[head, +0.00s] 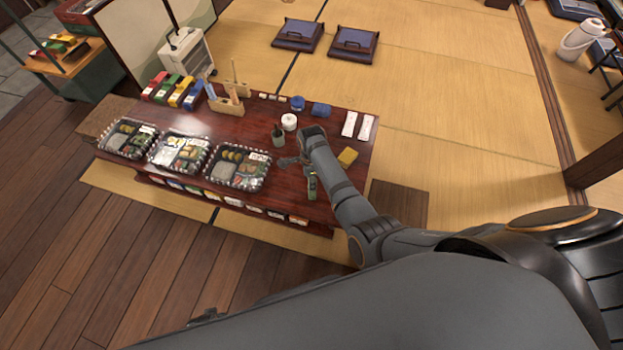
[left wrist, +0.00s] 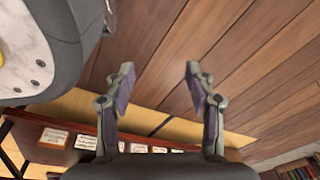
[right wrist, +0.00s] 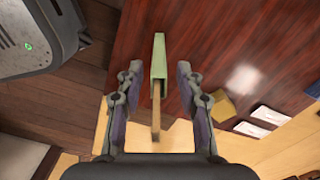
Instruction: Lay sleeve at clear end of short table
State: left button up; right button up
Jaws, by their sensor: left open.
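The chopstick sleeve is green, with a brown stick end sticking out of it. It shows in the right wrist view (right wrist: 158,52) and near the table's front edge in the head view (head: 312,187). My right gripper (right wrist: 159,70) has its fingers partly apart, one on each side of the sleeve, with a visible gap on both sides. I cannot tell how high the fingers are above the table. The short red-brown table (head: 340,108) holds many items. In the head view my right arm hides part of its right half. My left gripper (left wrist: 157,70) is open and empty above the floor.
Three bento boxes (head: 240,167) line the table's left front. A yellow block (head: 348,156) and two white packets (head: 349,124) lie near the right end. A green cup (head: 278,136) and white pot (head: 289,122) stand mid-table.

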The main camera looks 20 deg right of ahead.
pick_arm(q)
jog(key=s+p, duration=0.3)
jog(key=s, duration=0.3)
jog(key=shift+s+f+p, duration=0.15)
jog(key=shift+s+p, duration=0.15)
jog(key=shift+p, duration=0.1)
pick_arm(e)
notch_tip(320, 180, up, 12)
jog(key=shift+r, duration=0.15)
pick_arm(q)
jog(key=shift+a, duration=0.1)
